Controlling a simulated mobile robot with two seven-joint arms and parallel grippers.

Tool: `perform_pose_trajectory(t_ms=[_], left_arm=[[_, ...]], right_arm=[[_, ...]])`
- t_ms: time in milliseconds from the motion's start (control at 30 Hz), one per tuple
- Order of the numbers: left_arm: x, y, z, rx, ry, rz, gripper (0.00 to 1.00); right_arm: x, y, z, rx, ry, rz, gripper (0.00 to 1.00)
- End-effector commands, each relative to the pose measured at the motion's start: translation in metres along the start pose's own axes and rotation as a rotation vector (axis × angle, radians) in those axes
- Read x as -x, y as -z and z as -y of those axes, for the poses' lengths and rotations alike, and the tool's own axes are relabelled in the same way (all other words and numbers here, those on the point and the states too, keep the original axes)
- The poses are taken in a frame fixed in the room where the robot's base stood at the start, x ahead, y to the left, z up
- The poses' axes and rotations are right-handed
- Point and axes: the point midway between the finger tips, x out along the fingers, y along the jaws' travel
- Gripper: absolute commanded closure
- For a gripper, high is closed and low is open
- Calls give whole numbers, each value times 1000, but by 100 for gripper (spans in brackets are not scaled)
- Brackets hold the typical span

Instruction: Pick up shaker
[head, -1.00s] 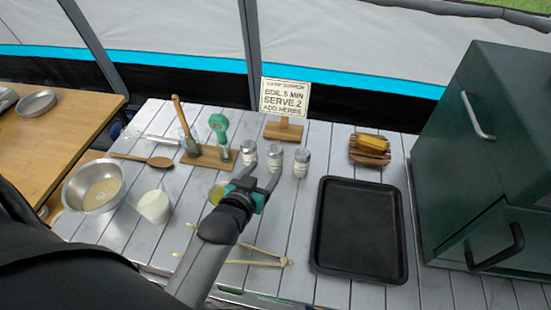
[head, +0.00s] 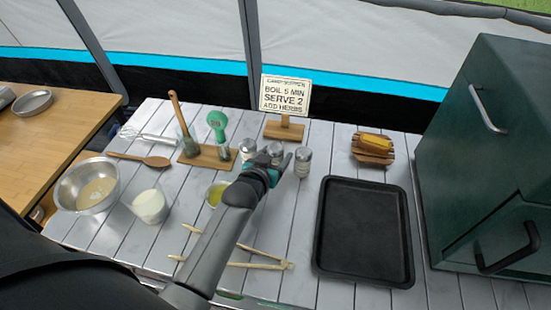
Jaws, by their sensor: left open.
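Three small shakers with grey tops and pale labels stand in a row on the slatted grey table: a left one (head: 248,147), a middle one (head: 276,151) and a right one (head: 302,161). My left gripper (head: 276,157) is open, and its two fingers point at the middle shaker. In this view the fingers overlap the middle shaker's lower part, and I cannot tell whether they touch it. The right shaker stands just right of the fingertips. My right gripper is not in view.
A recipe sign (head: 284,97) stands behind the shakers. A wooden stand (head: 207,157) with utensils is to the left. A small cup of yellow liquid (head: 216,193) and tongs (head: 250,265) lie near my arm. A black tray (head: 362,230) is at right, beside a green cabinet (head: 490,150).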

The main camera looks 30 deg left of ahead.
Motion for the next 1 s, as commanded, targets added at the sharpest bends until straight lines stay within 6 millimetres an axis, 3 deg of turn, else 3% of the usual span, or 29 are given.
perform_pose_trajectory(t_ms=[200, 800, 1000], left_arm=[[0, 0, 0, 0, 0, 0, 34], [0, 0, 0, 0, 0, 0, 100], [0, 1, 0, 0, 0, -1, 100]], right_arm=[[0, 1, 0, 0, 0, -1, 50], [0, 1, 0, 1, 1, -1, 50], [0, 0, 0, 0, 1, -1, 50]])
